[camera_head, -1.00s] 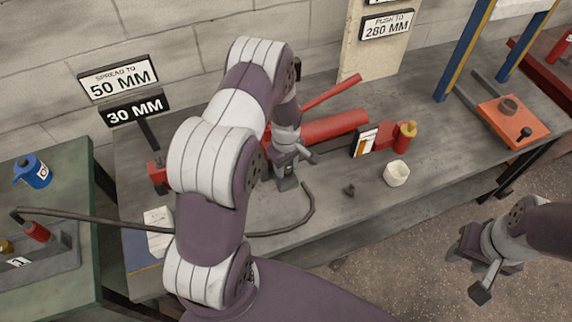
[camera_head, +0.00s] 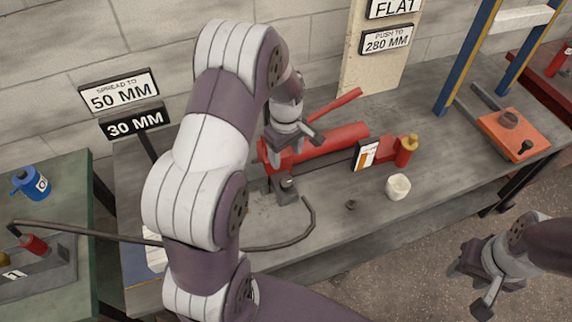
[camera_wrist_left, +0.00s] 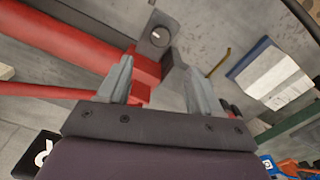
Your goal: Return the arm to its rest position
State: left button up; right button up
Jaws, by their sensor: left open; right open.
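My left arm arches over the left part of the bench in the head view. Its gripper (camera_head: 291,138) is above the near end of the red cylinder tool (camera_head: 330,138). In the left wrist view the two fingers of my left gripper (camera_wrist_left: 158,82) are apart with nothing held between them. The red tool (camera_wrist_left: 75,35) and its grey end block with a round knob (camera_wrist_left: 160,36) lie beyond the fingers. My right gripper (camera_head: 477,277) is open and empty, low at the right, over the floor in front of the bench.
On the bench (camera_head: 440,180) are a white cup-like piece (camera_head: 398,187), a yellow-capped red part (camera_head: 406,150) and a dark hose (camera_head: 300,232). Signs (camera_head: 118,92) stand at the left. An orange block (camera_head: 512,134) sits below a blue-and-yellow frame (camera_head: 465,55). A green table (camera_head: 70,180) is left.

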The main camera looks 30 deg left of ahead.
pick_arm(q)
jog(key=shift+r, duration=0.3)
jog(key=s+d+r+m, duration=0.3)
jog(key=s+d+m, duration=0.1)
jog(key=s+m, duration=0.3)
jog(key=s+d+r+m+t, duration=0.1)
jog(key=s+d+r+m, duration=0.2)
jog(key=s+m, duration=0.3)
jog(key=shift+s+d+r+m, duration=0.4)
jog(key=shift+d+m, duration=0.1)
jog(key=shift+d, duration=0.25)
